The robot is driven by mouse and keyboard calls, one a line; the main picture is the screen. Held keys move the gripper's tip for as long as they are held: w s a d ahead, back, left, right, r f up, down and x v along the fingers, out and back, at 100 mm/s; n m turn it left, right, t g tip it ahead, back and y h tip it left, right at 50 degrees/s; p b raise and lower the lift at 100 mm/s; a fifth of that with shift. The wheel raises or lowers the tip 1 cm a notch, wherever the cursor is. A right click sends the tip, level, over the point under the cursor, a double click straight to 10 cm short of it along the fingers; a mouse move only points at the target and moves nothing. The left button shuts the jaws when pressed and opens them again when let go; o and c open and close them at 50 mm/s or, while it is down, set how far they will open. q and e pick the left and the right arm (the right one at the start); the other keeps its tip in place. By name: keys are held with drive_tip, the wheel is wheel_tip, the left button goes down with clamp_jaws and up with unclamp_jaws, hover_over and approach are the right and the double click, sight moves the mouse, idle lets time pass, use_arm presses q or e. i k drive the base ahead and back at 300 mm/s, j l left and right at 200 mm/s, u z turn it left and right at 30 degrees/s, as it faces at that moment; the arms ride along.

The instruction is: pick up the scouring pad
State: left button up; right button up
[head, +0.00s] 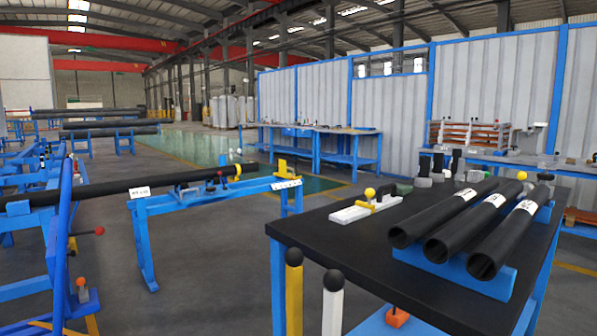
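I cannot make out a scouring pad for certain in the head view. A small pale greenish item (403,188) lies at the back edge of the black-topped table (350,255), partly behind other things, and is too small to identify. Neither of my grippers is in view.
Several black tubes with white labels (492,205) lie on a blue rack (470,275) on the table's right. A white tool with a yellow knob (365,207) lies at its back left. Yellow (294,290) and white (332,305) posts with black balls rise in front.

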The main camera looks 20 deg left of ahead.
sight(402, 189)
drive_tip(key=i+j+z, duration=0.25)
drive_tip(key=j+z, duration=0.15)
drive_tip(key=j, duration=0.3)
drive_tip(key=i+j+z, duration=0.15)
drive_tip(key=j+z, duration=0.3)
drive_tip(key=j, duration=0.3)
drive_tip(key=j+z, duration=0.4)
drive_tip(key=j, duration=0.4)
drive_tip(key=j+z, duration=0.4)
drive_tip(key=j, duration=0.45)
